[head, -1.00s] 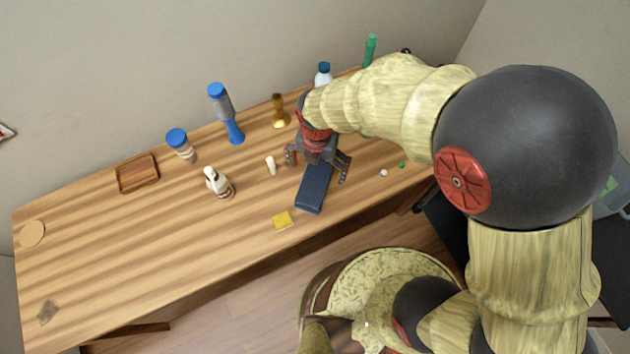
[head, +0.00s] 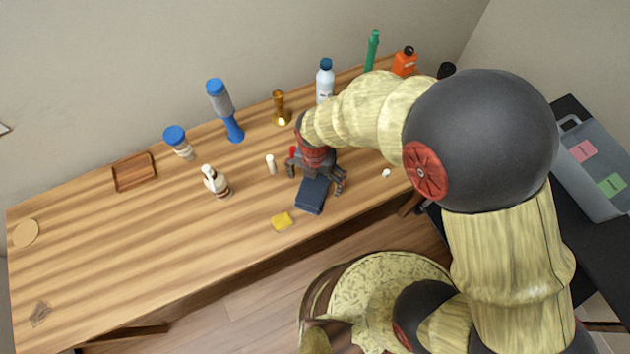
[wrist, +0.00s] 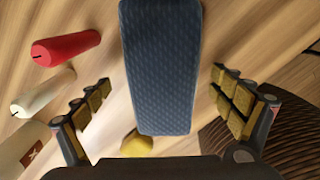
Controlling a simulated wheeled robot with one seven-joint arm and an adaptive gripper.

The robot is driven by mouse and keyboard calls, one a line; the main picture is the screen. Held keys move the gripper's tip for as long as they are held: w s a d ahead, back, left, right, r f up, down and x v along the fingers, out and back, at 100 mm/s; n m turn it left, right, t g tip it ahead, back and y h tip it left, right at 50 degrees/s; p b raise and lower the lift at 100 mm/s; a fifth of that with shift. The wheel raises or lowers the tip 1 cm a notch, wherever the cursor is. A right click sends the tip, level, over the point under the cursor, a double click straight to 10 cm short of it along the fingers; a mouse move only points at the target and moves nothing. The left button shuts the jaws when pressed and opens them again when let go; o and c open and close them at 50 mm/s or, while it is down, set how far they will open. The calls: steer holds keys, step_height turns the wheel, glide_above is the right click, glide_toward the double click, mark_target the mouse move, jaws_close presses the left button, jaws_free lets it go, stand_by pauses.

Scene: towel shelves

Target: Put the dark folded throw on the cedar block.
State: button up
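The dark folded throw (head: 312,196) is a navy, textured, oblong bundle lying near the table's front edge. My gripper (head: 316,178) is over its far part in the head view and hides that end. In the wrist view, the throw (wrist: 162,70) runs between the two spread fingers of my gripper (wrist: 160,78), with a gap on each side. The gripper is open and holds nothing. A flat brown wooden piece with a raised rim (head: 118,180) lies at the left back; I cannot tell whether it is the cedar block.
A yellow sponge-like piece (head: 281,222) lies left of the throw. Taller bottles line the back. The table's left front is mostly clear.

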steer(key=c, duration=1.4)
steer(key=shift+c, duration=0.3)
